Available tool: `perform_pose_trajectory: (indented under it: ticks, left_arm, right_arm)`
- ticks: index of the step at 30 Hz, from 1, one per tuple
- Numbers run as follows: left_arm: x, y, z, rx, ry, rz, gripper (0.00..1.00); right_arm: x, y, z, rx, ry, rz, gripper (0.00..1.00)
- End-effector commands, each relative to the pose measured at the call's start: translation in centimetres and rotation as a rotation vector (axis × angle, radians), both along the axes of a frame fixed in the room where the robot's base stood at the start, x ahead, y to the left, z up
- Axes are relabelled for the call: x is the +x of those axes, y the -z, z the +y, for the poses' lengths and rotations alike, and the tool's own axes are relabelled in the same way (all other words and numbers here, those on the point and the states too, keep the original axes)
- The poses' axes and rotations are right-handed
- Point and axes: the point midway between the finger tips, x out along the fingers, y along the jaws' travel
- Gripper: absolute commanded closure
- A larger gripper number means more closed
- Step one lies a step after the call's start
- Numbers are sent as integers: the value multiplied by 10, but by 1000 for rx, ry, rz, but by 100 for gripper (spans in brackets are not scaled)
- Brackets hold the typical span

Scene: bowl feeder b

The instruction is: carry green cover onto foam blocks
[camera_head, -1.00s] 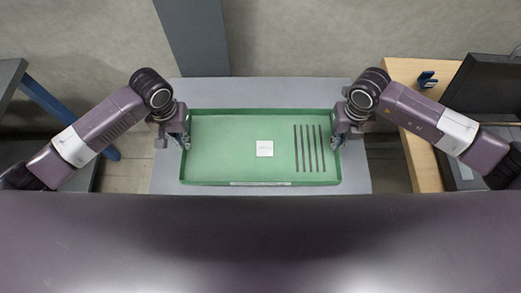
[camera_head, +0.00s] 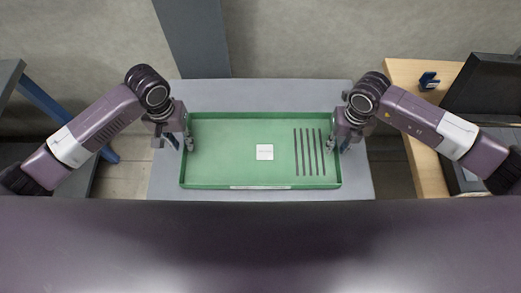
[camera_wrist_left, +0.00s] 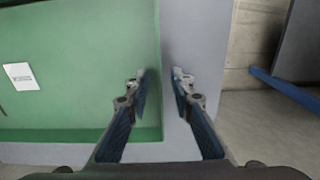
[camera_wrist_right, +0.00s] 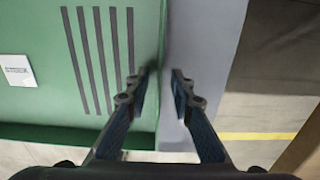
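The green cover (camera_head: 235,173) is a wide, shallow, tray-like piece with a raised rim, lying level over the grey table. It has a white label and several dark stripes. My left gripper (camera_head: 182,144) is at its left rim and my right gripper (camera_head: 338,147) at its right rim. In the left wrist view the fingers (camera_wrist_left: 159,75) stand apart on either side of the rim. The right wrist view shows the same, with the right fingers (camera_wrist_right: 160,75) apart around the opposite rim. No foam blocks show; whatever is under the cover is hidden.
The grey table (camera_head: 270,95) has bare strips around the cover. A wooden bench (camera_head: 421,150) with a small blue item (camera_head: 429,80) and a dark case (camera_head: 489,95) is at right. A grey table with blue legs (camera_head: 45,106) is at left, and a grey pillar (camera_head: 192,40) behind.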

Motion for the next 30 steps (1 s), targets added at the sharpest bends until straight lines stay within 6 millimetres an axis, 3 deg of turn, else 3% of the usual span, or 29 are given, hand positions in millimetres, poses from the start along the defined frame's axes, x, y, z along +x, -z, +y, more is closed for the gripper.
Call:
perform_pose_trajectory:
  ticks: [6,13,20,30]
  left_arm:
    - [2,-49,1,1,1,-5,78]
    - [1,-86,1,2,-1,-3,78]
    - [0,-98,1,2,-1,-1,78]
    - [0,-98,1,2,-1,0,78]
  right_arm:
    - [0,0,0,0,0,0,78]
    - [0,0,0,0,0,0,78]
    - [1,-8,0,1,-1,-2,78]
    - [2,-76,0,2,-1,-5,78]
